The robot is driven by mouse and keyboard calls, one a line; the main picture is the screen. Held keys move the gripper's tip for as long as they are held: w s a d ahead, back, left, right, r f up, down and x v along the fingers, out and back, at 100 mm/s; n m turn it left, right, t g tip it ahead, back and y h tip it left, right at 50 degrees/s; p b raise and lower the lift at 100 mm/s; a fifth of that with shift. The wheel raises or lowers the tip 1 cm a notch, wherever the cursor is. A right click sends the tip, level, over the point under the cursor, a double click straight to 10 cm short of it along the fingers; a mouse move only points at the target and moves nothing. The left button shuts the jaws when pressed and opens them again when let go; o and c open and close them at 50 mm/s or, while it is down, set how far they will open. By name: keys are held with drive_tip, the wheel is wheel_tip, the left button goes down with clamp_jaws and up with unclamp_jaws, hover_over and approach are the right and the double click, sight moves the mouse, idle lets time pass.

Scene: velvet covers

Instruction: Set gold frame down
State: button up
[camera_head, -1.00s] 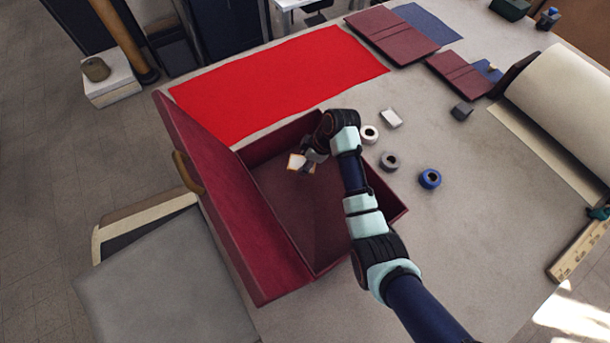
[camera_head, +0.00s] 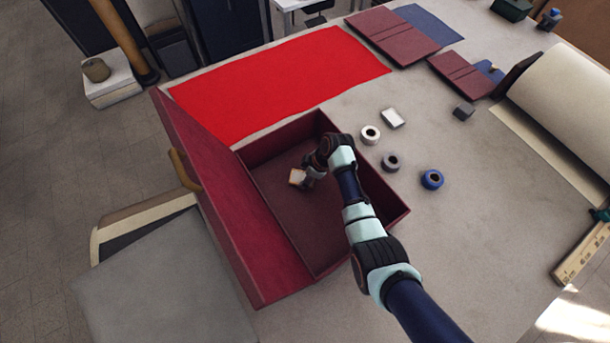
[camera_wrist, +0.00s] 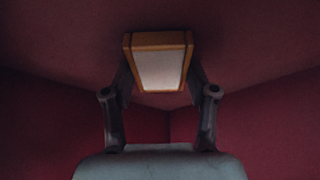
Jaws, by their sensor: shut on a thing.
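The gold frame (camera_head: 297,177) is a small block with a gold-orange edge and a pale face. It also shows in the wrist view (camera_wrist: 159,66), between the two fingers. My gripper (camera_head: 304,177) is shut on it, inside the open dark red box (camera_head: 262,152). In the wrist view my gripper (camera_wrist: 160,80) has one finger on each side of the frame, with the box's red walls and floor around it. Whether the frame touches the box floor I cannot tell.
The box lid (camera_head: 215,200) stands open and tilted at the left. A bright red cloth (camera_head: 280,82) lies behind the box. Tape rolls, one blue (camera_head: 432,180) and one grey (camera_head: 391,162), lie to the right, with a large cream roll (camera_head: 565,105) farther right.

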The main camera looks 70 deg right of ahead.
drive_tip(key=o, duration=1.1)
drive_tip(key=shift+o, duration=0.2)
drive_tip(key=shift+r+p, duration=0.35)
drive_tip(key=p+v, duration=0.1)
drive_tip(key=v, duration=1)
drive_tip(key=shift+s+r, duration=0.2)
